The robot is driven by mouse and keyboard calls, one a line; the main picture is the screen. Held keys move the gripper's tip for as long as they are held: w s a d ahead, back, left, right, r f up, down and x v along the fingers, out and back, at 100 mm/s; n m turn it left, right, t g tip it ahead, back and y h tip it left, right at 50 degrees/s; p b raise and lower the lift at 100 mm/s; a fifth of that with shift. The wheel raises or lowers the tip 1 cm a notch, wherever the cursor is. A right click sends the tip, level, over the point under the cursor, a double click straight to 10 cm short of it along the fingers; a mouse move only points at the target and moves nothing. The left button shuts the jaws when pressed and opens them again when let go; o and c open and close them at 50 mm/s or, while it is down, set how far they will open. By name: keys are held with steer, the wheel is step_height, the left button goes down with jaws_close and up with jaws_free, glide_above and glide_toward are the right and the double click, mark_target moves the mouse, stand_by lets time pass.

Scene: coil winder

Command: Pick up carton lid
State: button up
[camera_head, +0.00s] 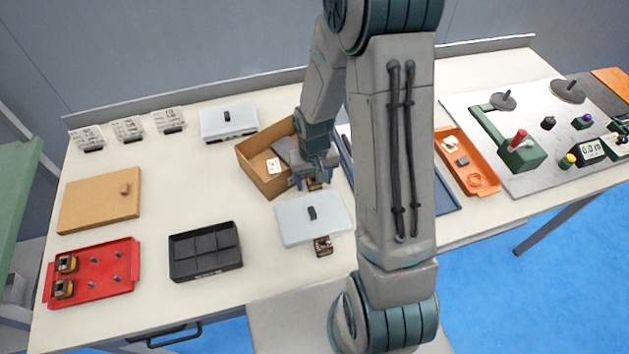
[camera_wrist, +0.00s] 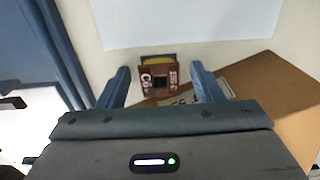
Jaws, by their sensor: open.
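The carton lid (camera_head: 100,198) is a flat tan panel with a small knob, lying on the left of the table in the head view; the wrist view does not show it. The open tan carton (camera_head: 250,172) stands mid-table, and part of it shows in the wrist view (camera_wrist: 285,95). My gripper (camera_head: 312,184) is low by the carton's front right corner, far right of the lid. In the wrist view its fingers (camera_wrist: 160,72) are open, with a brown coil part (camera_wrist: 158,82) between or just beyond them. I cannot tell if they touch it.
A pale box lid (camera_head: 310,218) lies just in front of my gripper, with another coil part (camera_head: 323,246) beside it. A red tray (camera_head: 92,272) and black divided tray (camera_head: 205,250) stand front left. Small clear boxes (camera_head: 128,128) and a grey case (camera_head: 229,121) stand behind.

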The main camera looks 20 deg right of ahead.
steer(key=c, duration=1.1)
steer(key=shift+o, duration=0.2)
steer(key=shift+r, duration=0.1)
